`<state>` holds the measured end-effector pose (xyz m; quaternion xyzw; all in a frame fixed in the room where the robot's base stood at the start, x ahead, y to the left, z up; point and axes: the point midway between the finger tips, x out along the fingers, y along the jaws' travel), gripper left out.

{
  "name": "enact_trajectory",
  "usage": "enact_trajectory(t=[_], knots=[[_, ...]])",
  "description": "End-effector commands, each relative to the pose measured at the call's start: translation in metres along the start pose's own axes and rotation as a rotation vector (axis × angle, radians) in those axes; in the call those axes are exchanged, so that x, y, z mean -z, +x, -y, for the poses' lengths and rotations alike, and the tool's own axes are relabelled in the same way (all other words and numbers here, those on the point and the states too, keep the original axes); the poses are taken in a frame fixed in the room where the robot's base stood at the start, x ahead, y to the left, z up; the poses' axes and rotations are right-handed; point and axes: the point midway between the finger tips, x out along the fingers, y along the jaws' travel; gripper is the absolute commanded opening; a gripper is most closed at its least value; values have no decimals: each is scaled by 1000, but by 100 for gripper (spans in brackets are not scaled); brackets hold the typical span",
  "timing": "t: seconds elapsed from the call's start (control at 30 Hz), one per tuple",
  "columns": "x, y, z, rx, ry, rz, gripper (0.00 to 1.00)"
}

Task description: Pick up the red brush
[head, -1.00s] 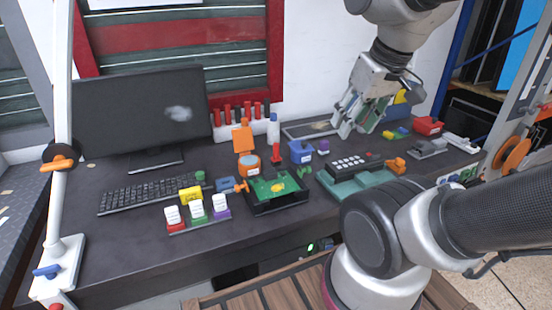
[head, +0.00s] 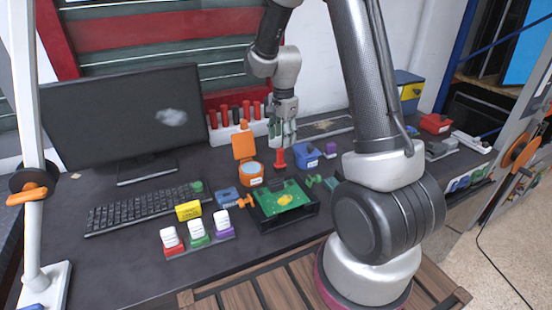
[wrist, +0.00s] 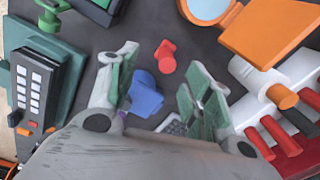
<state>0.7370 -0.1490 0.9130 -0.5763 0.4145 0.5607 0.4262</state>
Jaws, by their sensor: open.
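The red brush (head: 280,161) appears to be the small red piece with a narrow neck and wider base on the dark desk, just right of the orange mirror stand. My gripper (head: 282,140) points down over the desk, just behind and above the red piece.
The orange mirror stand (head: 250,173) is close on the left, the blue box (head: 307,155) close on the right. A white rack (head: 238,131) with red handles stands behind. A green circuit board (head: 284,197) lies in front. The monitor (head: 125,115) and keyboard (head: 140,208) are left.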

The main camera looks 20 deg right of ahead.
Motion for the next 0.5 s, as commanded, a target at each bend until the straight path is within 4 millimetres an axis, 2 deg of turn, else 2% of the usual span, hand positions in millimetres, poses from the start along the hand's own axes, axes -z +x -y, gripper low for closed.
enact_trajectory(t=[0.03,0.1,0.5], knots=[[1,15,4,-13,35,4,50],[2,28,8,-22,75,6,50],[4,76,7,-30,107,7,50]])
